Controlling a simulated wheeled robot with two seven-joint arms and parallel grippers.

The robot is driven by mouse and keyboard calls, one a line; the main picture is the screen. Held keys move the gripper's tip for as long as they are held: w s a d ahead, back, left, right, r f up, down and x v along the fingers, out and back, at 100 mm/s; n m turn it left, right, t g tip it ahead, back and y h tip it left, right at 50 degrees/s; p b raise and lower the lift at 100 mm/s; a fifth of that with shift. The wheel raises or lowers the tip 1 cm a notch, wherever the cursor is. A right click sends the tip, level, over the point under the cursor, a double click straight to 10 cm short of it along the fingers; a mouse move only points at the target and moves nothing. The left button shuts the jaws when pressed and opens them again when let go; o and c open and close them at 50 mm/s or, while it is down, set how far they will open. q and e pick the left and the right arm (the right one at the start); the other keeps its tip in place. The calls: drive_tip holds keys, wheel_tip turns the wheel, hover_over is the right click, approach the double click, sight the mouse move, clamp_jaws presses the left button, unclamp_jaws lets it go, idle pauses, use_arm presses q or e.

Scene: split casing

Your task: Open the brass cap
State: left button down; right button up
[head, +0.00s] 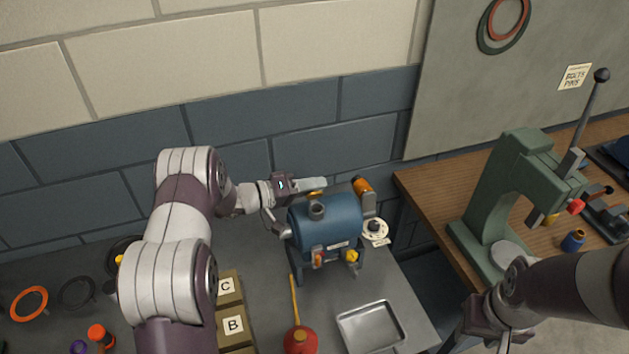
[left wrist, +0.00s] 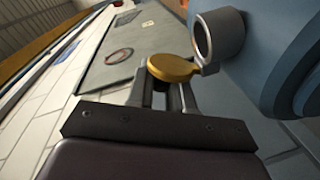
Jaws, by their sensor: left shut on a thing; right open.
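The brass cap (left wrist: 172,68) is a flat golden disc beside the short grey pipe stub (left wrist: 203,40) of the blue casing in the left wrist view. In the head view a bit of the cap (head: 315,194) shows behind the blue casing (head: 330,226). My left gripper (left wrist: 165,92) is shut on the brass cap, with its fingers at the disc's near edge. In the head view my left gripper (head: 312,184) reaches over the casing's back left. My right gripper (head: 497,338) is at the bottom right, empty and away from the casing; its fingers are partly cut off.
A red oil can (head: 300,341) with a long spout and a metal tray (head: 371,326) stand in front of the casing. Boxes marked C (head: 227,288) and B (head: 234,325) are at left. A green press (head: 500,195) stands on the wooden bench at right.

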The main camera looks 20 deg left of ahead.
use_arm(q)
drive_tip(key=n, duration=0.1)
drive_tip(key=w+n+p, duration=0.1)
drive_tip(key=n, duration=0.1)
drive_tip(key=shift+a+f+g, duration=0.1)
drive_tip(key=shift+a+g, duration=0.3)
drive_tip(key=shift+w+a+f+n+g+h, duration=0.15)
drive_tip(key=shift+w+f+n+h, duration=0.1)
drive_tip(key=shift+n, duration=0.75)
drive_tip(key=shift+w+a+f+n+g+h, duration=0.15)
drive_tip(key=shift+w+f+n, duration=0.1)
drive_tip(key=shift+n, duration=0.75)
drive_tip(key=c, duration=1.1)
unclamp_jaws()
drive_tip(key=shift+o, duration=0.2)
drive_tip(key=shift+a, duration=0.1)
drive_tip(key=shift+f, duration=0.1)
